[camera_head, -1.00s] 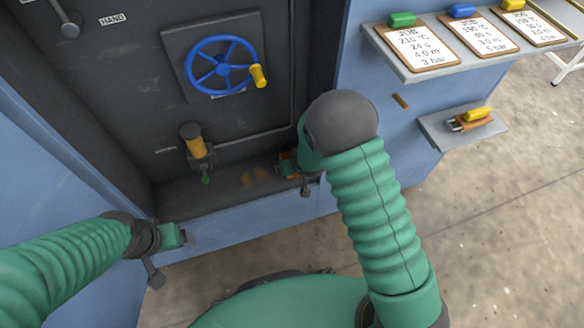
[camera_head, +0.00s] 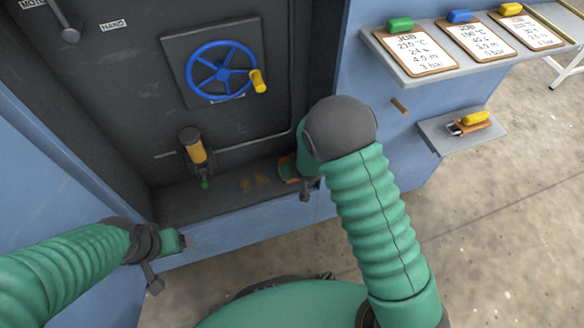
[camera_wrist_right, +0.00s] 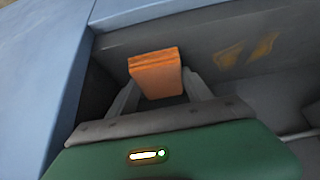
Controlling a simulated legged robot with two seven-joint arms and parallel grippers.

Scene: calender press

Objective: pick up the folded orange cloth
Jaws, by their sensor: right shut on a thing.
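The folded orange cloth (camera_wrist_right: 157,74) is between the two fingers of my right gripper (camera_wrist_right: 160,88) in the right wrist view, and the gripper is shut on it. In the head view, my right gripper (camera_head: 296,172) is at the right end of the dark ledge, and only a little orange of the cloth (camera_head: 287,168) shows beside it; my forearm hides part of it. I cannot tell whether the cloth still touches the ledge. My left gripper (camera_head: 180,241) is at the lower left, in front of the blue panel and away from the cloth; its finger gap is not clear.
The dark recess ledge (camera_head: 225,192) has orange stains. Above it are a yellow-and-black fitting (camera_head: 196,150) and a blue handwheel (camera_head: 221,71). A shelf (camera_head: 400,66) with job cards and a small shelf (camera_head: 440,137) with a yellow-handled tool stand at the right.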

